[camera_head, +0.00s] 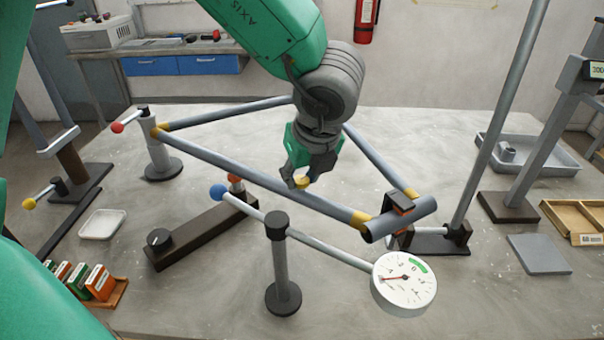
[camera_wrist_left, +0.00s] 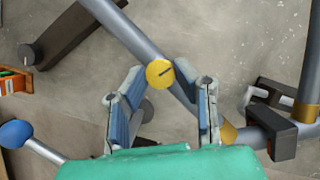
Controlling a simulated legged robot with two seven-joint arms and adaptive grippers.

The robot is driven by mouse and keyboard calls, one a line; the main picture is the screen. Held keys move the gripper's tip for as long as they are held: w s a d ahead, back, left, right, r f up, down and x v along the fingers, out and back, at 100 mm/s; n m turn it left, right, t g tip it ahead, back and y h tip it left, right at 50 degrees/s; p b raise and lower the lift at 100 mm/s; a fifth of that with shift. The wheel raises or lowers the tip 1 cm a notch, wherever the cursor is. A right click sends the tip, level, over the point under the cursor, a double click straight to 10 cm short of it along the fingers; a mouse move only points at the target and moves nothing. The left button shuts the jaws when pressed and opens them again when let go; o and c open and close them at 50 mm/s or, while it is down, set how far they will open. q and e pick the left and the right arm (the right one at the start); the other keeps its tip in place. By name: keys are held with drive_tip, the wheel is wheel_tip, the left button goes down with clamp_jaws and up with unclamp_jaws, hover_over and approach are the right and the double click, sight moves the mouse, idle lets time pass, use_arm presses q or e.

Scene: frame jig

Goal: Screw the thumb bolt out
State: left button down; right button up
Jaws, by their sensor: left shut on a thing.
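The yellow thumb bolt (camera_head: 302,182) sits on the near tube of the grey frame (camera_head: 240,178). In the left wrist view its round yellow head (camera_wrist_left: 160,73) with a dark slot shows in front of the tube. My left gripper (camera_head: 307,172) points down from above and is shut on the thumb bolt. Its two blue-grey fingers (camera_wrist_left: 169,85) lie either side of the head in the wrist view. The bolt's shank is hidden. My right gripper is in neither view.
A dial gauge (camera_head: 404,284) on a post stands in front of the frame. A clamp (camera_head: 402,206) holds the frame's near right end. A post with a red knob (camera_head: 118,127) stands at the left corner. A dark bar (camera_head: 205,232) lies below the tube.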

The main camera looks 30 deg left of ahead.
use_arm(q)
drive_tip(key=shift+d+f+n+g, duration=0.1)
drive_tip(key=shift+n+g, duration=0.3)
drive_tip(key=shift+n, duration=0.8)
drive_tip(key=c, duration=1.3)
unclamp_jaws()
drive_tip(key=shift+w, duration=0.1)
drive_tip(key=shift+o, duration=0.2)
drive_tip(key=v, duration=1.2)
drive_tip(key=shift+w+d, duration=0.15)
drive_tip(key=shift+d, duration=0.1)
drive_tip(key=shift+f, duration=0.1)
